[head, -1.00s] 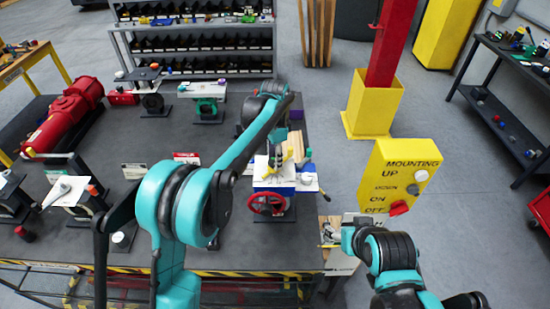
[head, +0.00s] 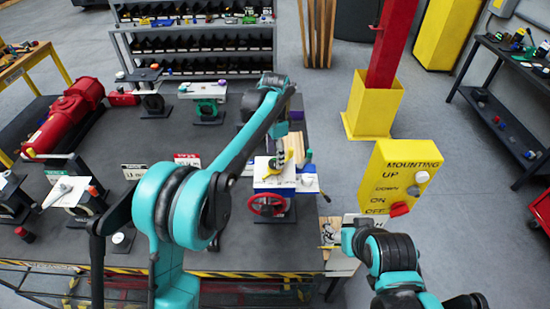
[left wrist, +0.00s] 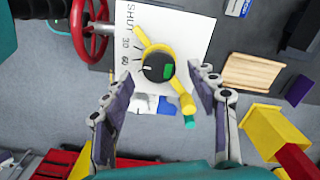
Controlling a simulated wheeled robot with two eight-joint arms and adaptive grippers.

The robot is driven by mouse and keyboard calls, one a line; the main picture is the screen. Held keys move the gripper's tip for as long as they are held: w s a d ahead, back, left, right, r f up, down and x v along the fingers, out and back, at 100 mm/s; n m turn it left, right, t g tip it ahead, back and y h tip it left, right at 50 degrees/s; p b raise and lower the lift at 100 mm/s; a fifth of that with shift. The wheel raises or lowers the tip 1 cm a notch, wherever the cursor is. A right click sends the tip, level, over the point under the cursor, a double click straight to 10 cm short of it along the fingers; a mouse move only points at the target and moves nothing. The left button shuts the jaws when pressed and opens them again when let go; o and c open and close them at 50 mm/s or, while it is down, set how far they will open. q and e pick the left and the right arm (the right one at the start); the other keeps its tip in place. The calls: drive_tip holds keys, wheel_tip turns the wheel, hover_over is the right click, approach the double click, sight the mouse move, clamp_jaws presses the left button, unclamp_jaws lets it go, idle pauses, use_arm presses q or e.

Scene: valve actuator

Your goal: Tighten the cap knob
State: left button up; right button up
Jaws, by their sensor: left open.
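The black round cap knob (left wrist: 158,67) with a green mark sits on a yellow lever (left wrist: 186,103), over a white plate (left wrist: 185,25) lettered SHUT, 30, 60. My left gripper (left wrist: 157,92) is open in the left wrist view, with one finger on each side of the knob and no clear contact. In the head view the left gripper (head: 282,148) points down over the valve actuator (head: 287,183), and its fingers partly hide the knob. My right arm ends at the lower right of the head view; its fingers are too unclear to judge.
A red handwheel (head: 267,204) is on the actuator's front; it also shows in the left wrist view (left wrist: 90,28). A yellow control box (head: 402,175) stands to the right. A wooden block (left wrist: 253,72) lies beside the plate. A red motor (head: 62,112) is far left.

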sight(274, 162)
use_arm(q)
wheel_tip(274, 162, up, 10)
idle(0.3)
drive_tip(key=shift+s+a+f, duration=0.1)
drive_tip(key=shift+f, duration=0.05)
drive_tip(key=s+a+f+n+t+b, duration=0.4)
drive_tip(key=s+a+f+n+b, duration=0.3)
drive_tip(key=s+a+f+b, duration=0.45)
drive_tip(key=s+a+f+n+t+b, duration=0.1)
drive_tip(key=s+a+f+n+b, duration=0.2)
drive_tip(key=s+f, duration=0.5)
drive_tip(key=s+a+f+n+t+b, duration=0.2)
drive_tip(key=s+a+f+n+b, duration=0.1)
drive_tip(key=s+f+b, duration=0.3)
wheel_tip(274, 162, down, 4)
drive_tip(key=s, duration=0.2)
drive_tip(key=shift+s+n, duration=0.3)
drive_tip(key=shift+s, duration=0.1)
drive_tip(key=shift+a, duration=0.1)
